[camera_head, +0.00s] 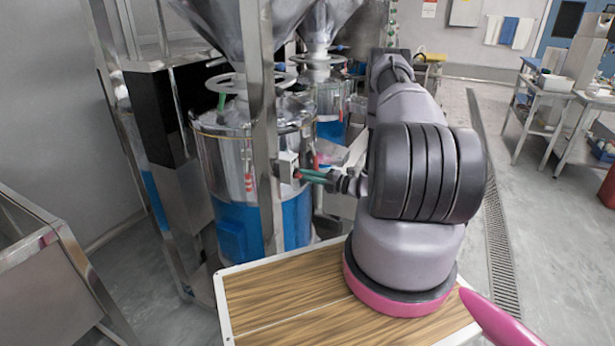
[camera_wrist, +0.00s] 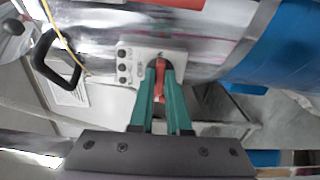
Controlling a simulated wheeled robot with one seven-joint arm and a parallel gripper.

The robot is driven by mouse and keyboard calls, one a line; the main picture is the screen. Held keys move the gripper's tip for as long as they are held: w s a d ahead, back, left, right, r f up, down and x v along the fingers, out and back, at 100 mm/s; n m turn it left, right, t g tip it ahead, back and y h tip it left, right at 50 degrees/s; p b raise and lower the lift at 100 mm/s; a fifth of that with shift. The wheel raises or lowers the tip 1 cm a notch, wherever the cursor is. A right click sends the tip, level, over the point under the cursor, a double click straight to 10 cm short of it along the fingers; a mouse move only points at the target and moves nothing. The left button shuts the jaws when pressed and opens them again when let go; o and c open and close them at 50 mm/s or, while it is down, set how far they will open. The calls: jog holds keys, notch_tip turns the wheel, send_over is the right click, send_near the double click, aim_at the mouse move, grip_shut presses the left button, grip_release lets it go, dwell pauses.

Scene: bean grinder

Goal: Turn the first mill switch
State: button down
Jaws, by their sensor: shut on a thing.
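The first mill (camera_head: 222,160) is a shiny steel drum with a blue lower part, left of the middle in the head view. In the wrist view the switch box (camera_wrist: 125,66) shows a few dark buttons and a red switch (camera_wrist: 159,88). My gripper (camera_head: 304,175) reaches the box from the right with green fingers. In the wrist view my gripper (camera_wrist: 160,72) is shut on the red switch, with one finger on each side. The fingertips hide part of the switch.
A wood-topped table (camera_head: 280,295) stands below my arm. A second mill (camera_head: 330,98) stands behind the first. A steel bin (camera_head: 45,270) is at the left. In the wrist view a black handle (camera_wrist: 55,58) is left of the box. The floor at the right is mostly clear.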

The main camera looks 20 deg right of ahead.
dwell(0.4)
jog(key=c, duration=0.9)
grip_release()
jog(key=shift+d, duration=0.1)
jog(key=v, duration=1)
jog(key=shift+s+d, duration=0.25)
jog(key=shift+s, duration=0.05)
